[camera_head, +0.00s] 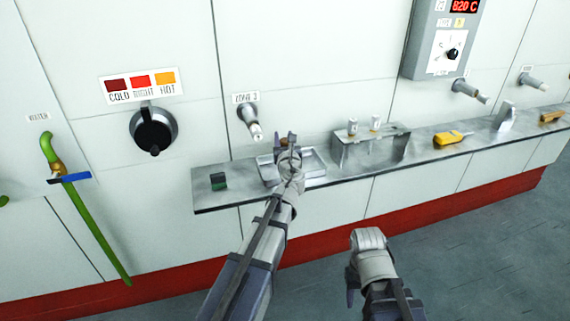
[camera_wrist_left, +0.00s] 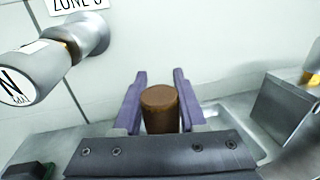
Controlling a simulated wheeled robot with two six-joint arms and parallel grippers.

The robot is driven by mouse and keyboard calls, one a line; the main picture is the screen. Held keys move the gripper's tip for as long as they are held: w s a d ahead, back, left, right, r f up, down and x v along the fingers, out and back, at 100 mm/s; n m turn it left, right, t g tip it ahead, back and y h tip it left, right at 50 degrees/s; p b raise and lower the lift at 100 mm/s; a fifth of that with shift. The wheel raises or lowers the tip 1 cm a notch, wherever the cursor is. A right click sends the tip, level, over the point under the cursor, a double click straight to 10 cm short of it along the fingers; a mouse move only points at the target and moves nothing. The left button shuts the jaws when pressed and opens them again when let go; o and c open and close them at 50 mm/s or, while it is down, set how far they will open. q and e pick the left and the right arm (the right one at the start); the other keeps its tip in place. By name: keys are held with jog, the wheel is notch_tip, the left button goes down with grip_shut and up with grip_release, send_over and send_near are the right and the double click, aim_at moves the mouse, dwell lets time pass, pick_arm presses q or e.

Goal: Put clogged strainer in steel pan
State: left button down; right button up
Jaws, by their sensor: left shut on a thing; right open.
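My left gripper (camera_wrist_left: 160,105) is shut on a brown cylindrical strainer (camera_wrist_left: 160,108), seen between its two fingers in the left wrist view. In the head view the left gripper (camera_head: 290,142) is over the steel pan (camera_head: 314,162) on the shelf, and the wrist hides most of the strainer. The pan's rim also shows to the right of the fingers in the left wrist view (camera_wrist_left: 232,112). I cannot tell whether the strainer touches the pan. My right gripper (camera_head: 368,238) is open and empty, low in front of the wall, away from the shelf.
On the shelf (camera_head: 430,160) stand a green and black block (camera_head: 218,181), a metal caddy (camera_head: 368,150) and a yellow tool (camera_head: 452,137). A capped pipe fitting (camera_head: 249,119) juts from the wall above the pan.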

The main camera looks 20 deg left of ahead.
pick_arm(q)
jog(key=shift+f+b, duration=0.9)
jog(key=shift+f, duration=0.65)
pick_arm(e)
jog(key=shift+f, duration=1.55)
pick_arm(q)
jog(key=shift+f, duration=0.1)
pick_arm(e)
jog(key=shift+f, duration=0.15)
pick_arm(q)
notch_tip(320, 180, down, 4)
jog(key=b, duration=0.3)
jog(key=shift+r+b, duration=0.25)
jog(key=shift+b, duration=0.1)
pick_arm(e)
notch_tip(320, 180, down, 3)
jog(key=shift+f, duration=0.2)
pick_arm(q)
jog(key=shift+f, duration=0.15)
jog(key=shift+c, duration=2.3)
grip_release()
jog(key=shift+r, duration=0.2)
jog(key=shift+s+d, duration=0.1)
jog(key=shift+s, duration=0.2)
jog(key=v, duration=1.1)
jog(key=shift+s, duration=0.2)
